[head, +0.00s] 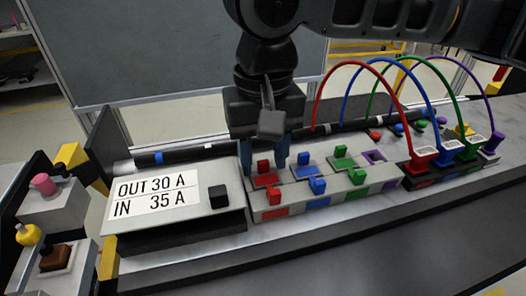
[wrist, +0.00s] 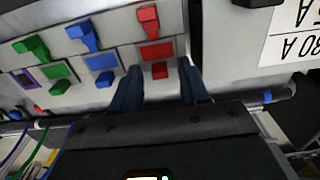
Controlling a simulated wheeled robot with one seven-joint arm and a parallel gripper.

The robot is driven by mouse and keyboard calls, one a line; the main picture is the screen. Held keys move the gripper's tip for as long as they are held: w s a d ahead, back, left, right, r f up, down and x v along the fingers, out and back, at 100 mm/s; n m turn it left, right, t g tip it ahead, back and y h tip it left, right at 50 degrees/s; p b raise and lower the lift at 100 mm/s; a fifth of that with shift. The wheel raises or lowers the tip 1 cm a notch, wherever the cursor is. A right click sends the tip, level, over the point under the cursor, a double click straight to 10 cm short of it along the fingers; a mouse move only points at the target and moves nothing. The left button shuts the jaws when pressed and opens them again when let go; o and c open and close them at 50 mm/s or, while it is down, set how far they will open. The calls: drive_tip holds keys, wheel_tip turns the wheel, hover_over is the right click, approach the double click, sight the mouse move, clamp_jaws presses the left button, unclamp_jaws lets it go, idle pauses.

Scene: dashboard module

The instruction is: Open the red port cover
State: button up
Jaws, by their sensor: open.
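The red port cover (head: 267,181) is a flat red plate with a raised red tab, on top of the grey port module. It looks closed. The same cover shows in the wrist view (wrist: 157,50), with its tab (wrist: 160,71) towards my fingers. My gripper (head: 263,168) points down over the module's left end. In the wrist view my gripper (wrist: 160,88) is open, with one blue finger on each side of the tab's line. It holds nothing. I cannot tell whether a finger touches the tab. A red block (head: 275,210) sits on the module's front face.
Blue (head: 317,186) and green (head: 358,177) pieces stand right of the red ones. A purple-framed port (head: 374,156) shows a dark opening. Coloured cables (head: 382,72) arch at the right. A labelled box (head: 160,200) with a black knob (head: 218,197) stands close at left.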

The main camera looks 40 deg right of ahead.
clamp_jaws()
idle(0.3)
